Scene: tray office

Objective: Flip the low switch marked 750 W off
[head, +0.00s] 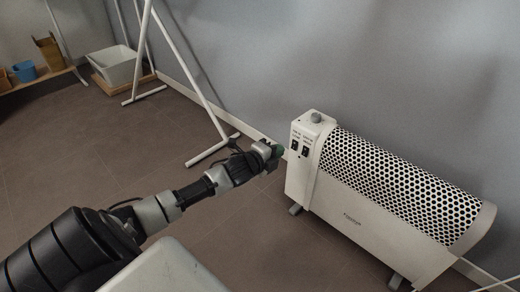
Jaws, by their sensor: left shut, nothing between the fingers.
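A white heater (350,215) stands on the floor by the wall, with a perforated curved grille. Its control panel at the left end carries two small dark rocker switches side by side, a left one (294,145) and a right one (305,150). The lettering above them is too small to read, and I cannot tell which way each rocker is set. My left gripper (277,151) is shut and empty, just left of the panel at about switch height. I cannot tell whether it touches the panel. My right gripper is out of view.
A grey knob (316,117) sits on top of the heater's left end. White metal legs (190,75) of a rack stand behind my left arm. A white bin (115,66) and a blue cup (25,70) are at the far left.

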